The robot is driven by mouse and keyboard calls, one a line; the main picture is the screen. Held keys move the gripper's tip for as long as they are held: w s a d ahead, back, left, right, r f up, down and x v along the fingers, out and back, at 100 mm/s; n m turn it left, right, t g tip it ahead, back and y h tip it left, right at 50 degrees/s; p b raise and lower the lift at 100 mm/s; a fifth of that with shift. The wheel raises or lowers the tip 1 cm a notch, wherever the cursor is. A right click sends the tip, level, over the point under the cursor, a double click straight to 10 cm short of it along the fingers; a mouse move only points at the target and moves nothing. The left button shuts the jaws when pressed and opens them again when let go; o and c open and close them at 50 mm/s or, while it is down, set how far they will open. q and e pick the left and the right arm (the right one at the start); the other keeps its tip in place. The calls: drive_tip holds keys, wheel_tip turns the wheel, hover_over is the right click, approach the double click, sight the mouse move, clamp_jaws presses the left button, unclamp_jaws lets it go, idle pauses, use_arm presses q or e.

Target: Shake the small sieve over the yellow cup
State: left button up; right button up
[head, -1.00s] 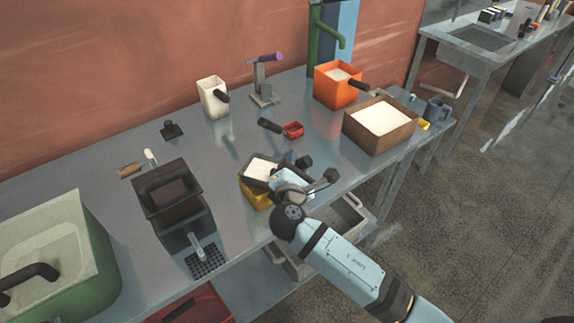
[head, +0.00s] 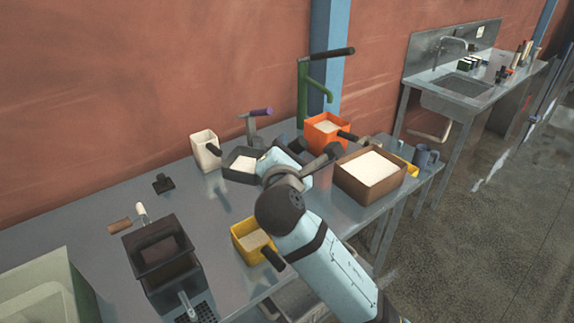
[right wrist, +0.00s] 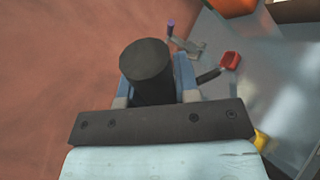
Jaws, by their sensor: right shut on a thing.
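The small sieve (head: 240,165) is a dark square tray with white powder in it. My right gripper (head: 287,158) is shut on its black handle (right wrist: 148,75), which stands between the fingers in the right wrist view. In the head view the sieve appears beyond the yellow cup and looks roughly level, not above it. The yellow cup (head: 241,243) stands near the table's front edge, with pale powder inside and a black handle toward the right. My forearm covers part of the table beside the cup. My left gripper is out of view.
A white cup (head: 205,152), a purple-handled tool (head: 254,124), an orange container (head: 325,130) and a brown powder box (head: 369,174) stand toward the back and right. A red scoop (right wrist: 229,61) shows in the right wrist view. A black box device (head: 161,255) stands left of the cup.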

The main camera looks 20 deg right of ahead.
drive_tip(key=shift+r, duration=0.25)
wheel_tip(320, 180, down, 18)
drive_tip(key=b, duration=0.8)
idle(3.2)
drive_tip(key=shift+s, duration=0.1)
drive_tip(key=shift+a, duration=0.15)
